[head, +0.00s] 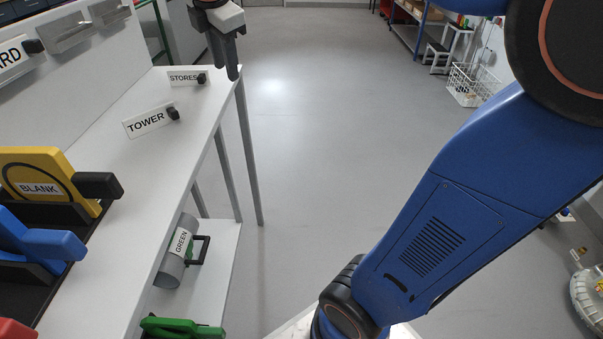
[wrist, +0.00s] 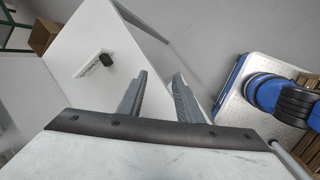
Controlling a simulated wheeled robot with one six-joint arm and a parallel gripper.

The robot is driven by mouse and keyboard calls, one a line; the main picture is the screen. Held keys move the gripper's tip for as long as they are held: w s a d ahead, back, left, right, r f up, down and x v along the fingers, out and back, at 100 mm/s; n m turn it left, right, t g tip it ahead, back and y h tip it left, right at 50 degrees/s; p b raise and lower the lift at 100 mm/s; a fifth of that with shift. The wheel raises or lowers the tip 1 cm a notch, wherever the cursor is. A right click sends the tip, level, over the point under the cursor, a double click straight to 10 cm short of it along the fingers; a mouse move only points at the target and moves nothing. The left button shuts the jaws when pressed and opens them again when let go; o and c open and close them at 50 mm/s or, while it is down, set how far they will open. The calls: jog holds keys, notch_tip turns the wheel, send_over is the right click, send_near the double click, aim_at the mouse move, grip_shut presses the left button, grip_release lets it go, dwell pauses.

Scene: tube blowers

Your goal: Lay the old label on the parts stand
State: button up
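My gripper (head: 228,66) hangs near the right edge of the white stand (head: 148,95), at its far end. In the wrist view my gripper's (wrist: 161,76) two grey fingers are apart with nothing between them. A white label reading STORES (head: 183,78), with a black knob, is on the stand top, left of my gripper. A label reading TOWER (head: 146,122), also with a knob, is nearer. One label with a knob (wrist: 92,64) shows in the wrist view, left of the fingers; its text is unreadable. A label ending in ARD (head: 14,54) is on the upright panel. I cannot tell which is the old label.
Yellow BLANK (head: 45,180) and blue (head: 35,240) handled pieces sit in a dark rack at left. A grey GREEN cylinder (head: 175,262) and a green piece (head: 180,328) are on the lower shelf. The floor (head: 310,130) to the right is clear; a wire basket (head: 474,83) stands far right.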

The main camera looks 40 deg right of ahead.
jog(key=s+d+f+m+y, duration=0.1)
jog(key=s+d+f+m, duration=0.1)
jog(key=s+f+m, duration=0.8)
jog(key=s+d+f+m+t, duration=0.1)
jog(key=s+d+f+m, duration=0.1)
jog(key=s+f+m, duration=0.8)
jog(key=s, duration=0.4)
jog(key=shift+s+y, duration=0.2)
jog(key=shift+y, duration=0.2)
